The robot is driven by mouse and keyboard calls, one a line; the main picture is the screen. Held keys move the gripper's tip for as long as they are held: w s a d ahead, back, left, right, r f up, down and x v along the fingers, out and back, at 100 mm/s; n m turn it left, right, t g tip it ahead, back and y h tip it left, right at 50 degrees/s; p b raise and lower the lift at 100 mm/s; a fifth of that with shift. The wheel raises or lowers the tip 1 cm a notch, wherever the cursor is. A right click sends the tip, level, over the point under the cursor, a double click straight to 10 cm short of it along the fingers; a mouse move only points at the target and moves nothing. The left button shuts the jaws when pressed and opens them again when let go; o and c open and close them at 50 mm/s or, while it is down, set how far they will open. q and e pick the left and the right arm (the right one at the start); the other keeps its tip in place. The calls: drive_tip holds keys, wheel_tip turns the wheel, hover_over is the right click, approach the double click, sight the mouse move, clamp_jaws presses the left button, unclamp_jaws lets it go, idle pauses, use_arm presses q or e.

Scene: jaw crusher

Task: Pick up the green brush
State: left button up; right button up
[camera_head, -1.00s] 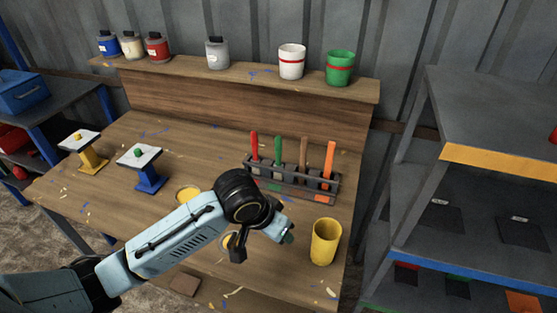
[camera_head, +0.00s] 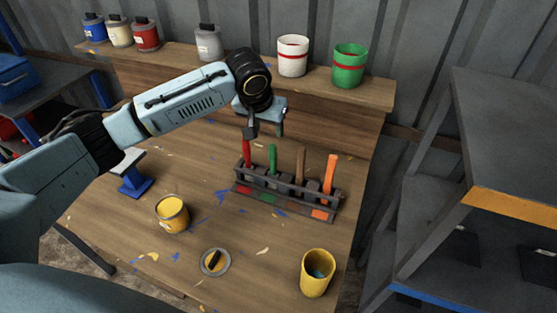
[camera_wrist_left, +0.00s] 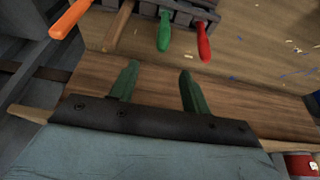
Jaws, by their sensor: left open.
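The green brush (camera_head: 272,158) stands handle up in a dark rack (camera_head: 247,187) on the wooden table, between a red brush (camera_head: 247,153) and a brown one (camera_head: 300,163). My left gripper (camera_head: 266,127) is open and empty, above and behind the rack, near the red and green handles. In the left wrist view the green handle (camera_wrist_left: 164,32) lies ahead of the two fingertips (camera_wrist_left: 160,70), roughly in line with the gap between them and apart from them. The brush's lower part is partly hidden by the rack. My right gripper is not in view.
An orange brush (camera_head: 330,172) stands at the rack's right end. A yellow cup (camera_head: 317,275), an open yellow paint can (camera_head: 172,214) and a round lid (camera_head: 215,261) are in front. The back shelf (camera_head: 370,90) holds several cans. Grey shelving (camera_head: 500,140) stands at right.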

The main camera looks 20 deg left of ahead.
sight(271, 146)
use_arm(q)
drive_tip(key=x, duration=0.5)
drive_tip(key=shift+s+f, duration=0.2)
drive_tip(key=shift+f, duration=0.35)
drive_tip(key=shift+w+f, duration=0.2)
drive_tip(key=shift+f, duration=0.1)
drive_tip(key=shift+w+a+f, duration=0.1)
drive_tip(key=shift+w+f, duration=0.05)
drive_tip(key=shift+f, duration=0.45)
drive_tip(key=x, duration=0.3)
drive_tip(key=shift+w+a+f, duration=0.1)
drive_tip(key=shift+f, duration=0.15)
drive_tip(key=shift+w+f, duration=0.1)
drive_tip(key=shift+f, duration=0.2)
clamp_jaws()
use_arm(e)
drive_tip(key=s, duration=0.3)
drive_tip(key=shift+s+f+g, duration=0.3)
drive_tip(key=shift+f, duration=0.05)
